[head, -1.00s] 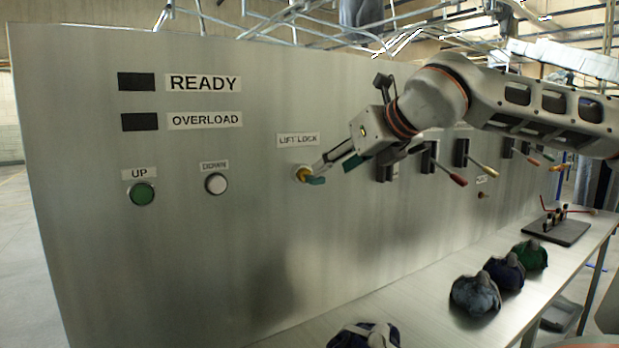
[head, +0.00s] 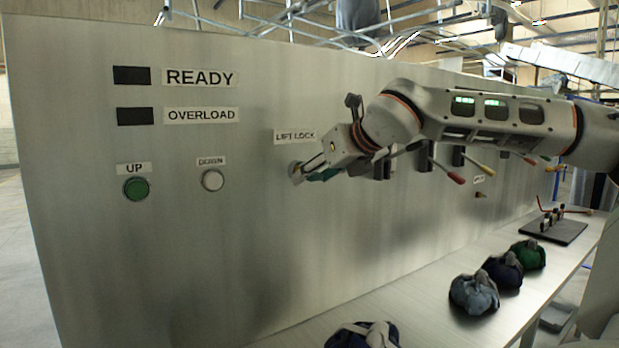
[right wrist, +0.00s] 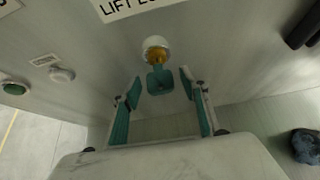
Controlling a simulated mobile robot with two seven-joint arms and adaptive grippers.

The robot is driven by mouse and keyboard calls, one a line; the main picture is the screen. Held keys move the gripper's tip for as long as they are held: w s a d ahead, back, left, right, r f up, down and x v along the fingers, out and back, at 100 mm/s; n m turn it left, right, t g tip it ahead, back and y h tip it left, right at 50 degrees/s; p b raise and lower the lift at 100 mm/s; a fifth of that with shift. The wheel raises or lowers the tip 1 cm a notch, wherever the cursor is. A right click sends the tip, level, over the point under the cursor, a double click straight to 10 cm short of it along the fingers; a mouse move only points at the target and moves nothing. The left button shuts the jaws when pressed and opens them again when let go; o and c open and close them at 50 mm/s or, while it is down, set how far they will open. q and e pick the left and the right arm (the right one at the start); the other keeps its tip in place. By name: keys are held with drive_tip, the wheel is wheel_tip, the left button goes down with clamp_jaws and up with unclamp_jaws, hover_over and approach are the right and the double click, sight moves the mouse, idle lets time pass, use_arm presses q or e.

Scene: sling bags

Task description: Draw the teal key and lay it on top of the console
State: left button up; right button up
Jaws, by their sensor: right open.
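The teal key (right wrist: 160,80) sits in the round lift-lock switch (right wrist: 155,43), with a brass-coloured part between them. The switch also shows in the head view (head: 296,168), below the LIFT LOCK label. My right gripper (right wrist: 161,84) is open, its fingertips to the left and right of the key's handle, with a gap on each side. In the head view my right gripper (head: 310,170) is close to the switch and largely covers the key. The console (head: 230,260) is a tall grey metal cabinet with a long top edge. My left gripper is not in view.
A green UP button (head: 137,188) and a pale DOWN button (head: 213,180) are left of the switch. Levers (head: 447,173) stick out to the right. Several sling bags (head: 474,294) and a dark rack (head: 556,230) rest on the shelf below.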

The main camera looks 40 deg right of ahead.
drive_tip(key=c, duration=1.2)
drive_tip(key=shift+s+a+b, duration=0.15)
drive_tip(key=shift+s+b, duration=0.5)
drive_tip(key=shift+s, duration=0.8)
drive_tip(key=shift+s+a+b, duration=0.15)
drive_tip(key=shift+s+b, duration=0.5)
drive_tip(key=shift+s, duration=0.8)
drive_tip(key=shift+s, duration=0.1)
drive_tip(key=shift+s+a+b, duration=0.2)
drive_tip(key=shift+s+b, duration=0.65)
drive_tip(key=shift+s, duration=1.05)
